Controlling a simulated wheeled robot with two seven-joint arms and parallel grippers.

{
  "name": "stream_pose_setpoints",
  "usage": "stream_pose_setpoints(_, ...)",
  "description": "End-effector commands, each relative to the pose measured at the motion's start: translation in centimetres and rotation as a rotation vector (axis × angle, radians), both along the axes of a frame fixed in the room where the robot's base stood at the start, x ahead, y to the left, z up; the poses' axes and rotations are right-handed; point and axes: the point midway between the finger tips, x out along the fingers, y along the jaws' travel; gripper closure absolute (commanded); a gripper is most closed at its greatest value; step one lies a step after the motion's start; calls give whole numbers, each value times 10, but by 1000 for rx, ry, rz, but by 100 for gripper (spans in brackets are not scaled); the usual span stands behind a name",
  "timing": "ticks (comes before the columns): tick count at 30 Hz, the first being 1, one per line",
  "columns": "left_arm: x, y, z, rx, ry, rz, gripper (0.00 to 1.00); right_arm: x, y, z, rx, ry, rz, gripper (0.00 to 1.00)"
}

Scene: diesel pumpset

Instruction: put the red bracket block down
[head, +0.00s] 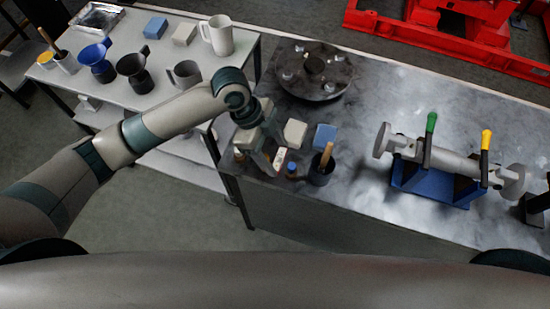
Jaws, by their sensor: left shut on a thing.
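My left gripper (268,158) reaches down over the left end of the grey metal bench top (370,85), near its front edge. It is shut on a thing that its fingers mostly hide. A small pale piece with red marks (281,157) shows at the fingers. I cannot make out the shape of the red bracket block, nor whether the held thing touches the bench. My right gripper is not in view.
Close by are a cream block (295,132), a blue block (325,136), a dark cup with a wooden handle (321,171) and a small blue-capped bottle (291,170). A round flange (312,84) lies behind. A blue stand (420,182) holds a shaft. A side table (120,113) carries mugs.

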Motion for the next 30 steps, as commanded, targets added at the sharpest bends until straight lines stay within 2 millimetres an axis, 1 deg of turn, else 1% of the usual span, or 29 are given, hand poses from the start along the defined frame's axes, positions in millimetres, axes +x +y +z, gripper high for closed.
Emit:
stream_pose_setpoints(1, 1, 0, 7, -2, -5, -1, 70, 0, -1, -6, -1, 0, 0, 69)
stream_pose_setpoints(6, 1, 0, 36, -2, -5, -1, 70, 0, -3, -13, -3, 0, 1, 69)
stream_pose_setpoints(9, 1, -1, 49, -1, -3, -1, 70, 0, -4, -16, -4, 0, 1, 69)
stream_pose_setpoints(12, 0, 0, 58, -2, -2, 0, 70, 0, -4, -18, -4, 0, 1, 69)
stream_pose_setpoints(17, 0, 0, 63, 0, 0, 0, 70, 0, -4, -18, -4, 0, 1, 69)
stream_pose_setpoints(30, 0, 0, 63, 0, 0, 0, 70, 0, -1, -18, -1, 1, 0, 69)
